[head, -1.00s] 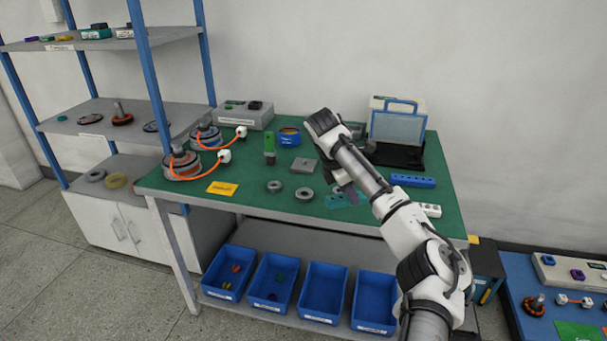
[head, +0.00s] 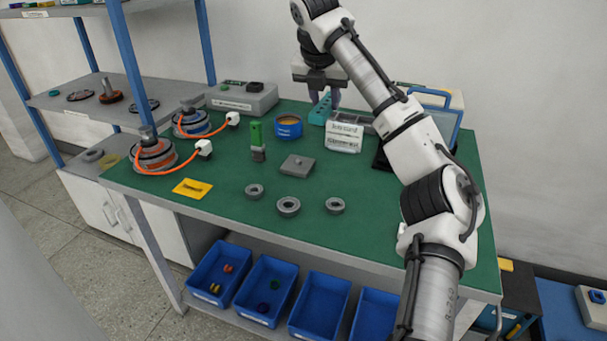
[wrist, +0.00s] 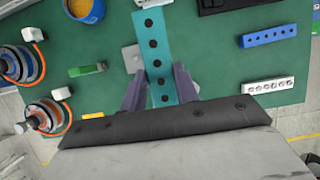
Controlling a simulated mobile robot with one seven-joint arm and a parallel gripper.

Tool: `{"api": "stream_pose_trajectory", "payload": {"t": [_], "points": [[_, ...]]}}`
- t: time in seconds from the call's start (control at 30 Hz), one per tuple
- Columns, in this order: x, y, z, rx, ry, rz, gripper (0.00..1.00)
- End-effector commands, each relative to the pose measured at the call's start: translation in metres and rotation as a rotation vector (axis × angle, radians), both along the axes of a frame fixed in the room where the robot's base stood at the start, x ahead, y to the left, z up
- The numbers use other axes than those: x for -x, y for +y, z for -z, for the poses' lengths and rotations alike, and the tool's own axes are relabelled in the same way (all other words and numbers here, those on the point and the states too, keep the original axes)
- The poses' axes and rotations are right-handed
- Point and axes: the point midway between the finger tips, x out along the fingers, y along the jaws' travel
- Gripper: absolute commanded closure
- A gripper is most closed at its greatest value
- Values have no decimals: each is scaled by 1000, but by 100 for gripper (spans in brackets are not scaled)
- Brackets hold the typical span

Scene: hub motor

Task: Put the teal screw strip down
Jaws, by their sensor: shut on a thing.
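The teal screw strip (wrist: 154,50) is a flat bar with a row of dark holes. In the wrist view it stands out lengthwise from between the two fingers of my gripper (wrist: 159,88). My gripper is shut on it near its close end. In the head view my gripper (head: 325,97) is over the back of the green table (head: 240,225), with part of the strip (head: 320,108) showing beside the fingers. The strip appears above the table surface; its exact height is hard to tell.
Below and near the strip are a white labelled box (head: 343,138), a blue round tin (head: 288,126) and a grey plate (head: 297,166). Several grey rings (head: 288,205) lie at the front. The wrist view shows a blue strip (wrist: 269,37) and a white strip (wrist: 268,86) at right.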

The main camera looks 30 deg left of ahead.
Motion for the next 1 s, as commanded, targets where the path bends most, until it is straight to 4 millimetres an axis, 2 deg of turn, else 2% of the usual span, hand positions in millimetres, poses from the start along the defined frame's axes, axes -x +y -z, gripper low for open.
{"api": "stream_pose_trajectory", "payload": {"t": [0.4, 0.5, 0.6, 0.83, 1.0], "points": [[0, -1, 107, 2, 5, -1, 98], [0, -1, 129, 1, 3, 1, 98], [0, -1, 143, 0, 3, 1, 98], [0, -1, 160, 1, 3, 1, 98], [0, -1, 186, 1, 3, 2, 98]]}}
